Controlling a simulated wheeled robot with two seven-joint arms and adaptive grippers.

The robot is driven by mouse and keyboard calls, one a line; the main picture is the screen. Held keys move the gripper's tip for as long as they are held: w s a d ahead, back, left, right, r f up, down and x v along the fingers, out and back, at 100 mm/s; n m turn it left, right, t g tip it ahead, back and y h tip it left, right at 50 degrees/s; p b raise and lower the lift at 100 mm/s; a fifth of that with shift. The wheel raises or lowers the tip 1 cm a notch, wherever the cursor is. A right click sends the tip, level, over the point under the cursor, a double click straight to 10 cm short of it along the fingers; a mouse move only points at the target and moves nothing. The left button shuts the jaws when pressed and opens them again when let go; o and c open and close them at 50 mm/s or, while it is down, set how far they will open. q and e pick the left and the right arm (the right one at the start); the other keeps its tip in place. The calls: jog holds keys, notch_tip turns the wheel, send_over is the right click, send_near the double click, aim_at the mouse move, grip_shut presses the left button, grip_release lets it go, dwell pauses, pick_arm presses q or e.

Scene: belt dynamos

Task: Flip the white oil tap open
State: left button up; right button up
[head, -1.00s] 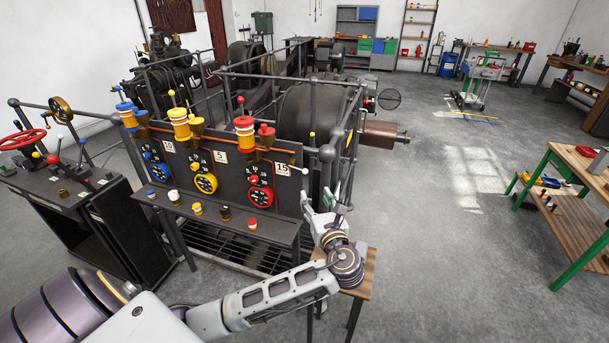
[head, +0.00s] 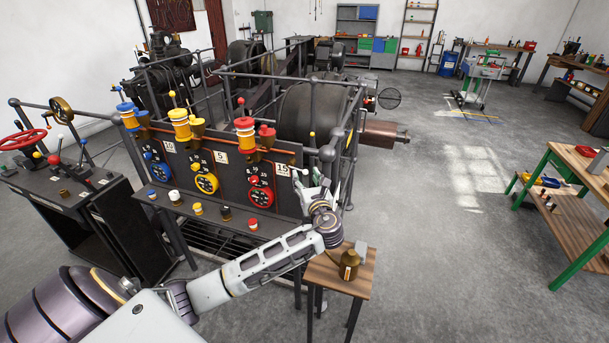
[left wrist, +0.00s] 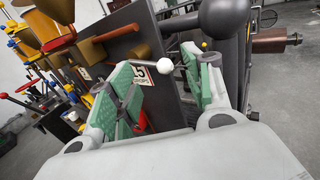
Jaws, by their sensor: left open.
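A small white ball knob (left wrist: 165,66) shows in the left wrist view, between the green-padded fingers of my open left gripper (left wrist: 158,80). It is in front of the dark panel, beside a white drops label (left wrist: 143,73). I take it for the white oil tap's handle; its stem is mostly hidden, and contact cannot be told. In the head view my left gripper (head: 313,182) is at the right end of the dark dial panel (head: 229,180), near the 15 label (head: 283,170). The fingers hide what is there. My right gripper is not in view.
A grey railing post ball (left wrist: 223,16) stands close beyond the fingers. A brass oil can (head: 349,264) stands on a small wooden stool (head: 323,272) below my left arm. A shelf (head: 225,222) with coloured caps fronts the panel.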

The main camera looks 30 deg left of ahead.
aim_at(298, 169)
pick_arm(q)
jog(key=shift+x, duration=1.25)
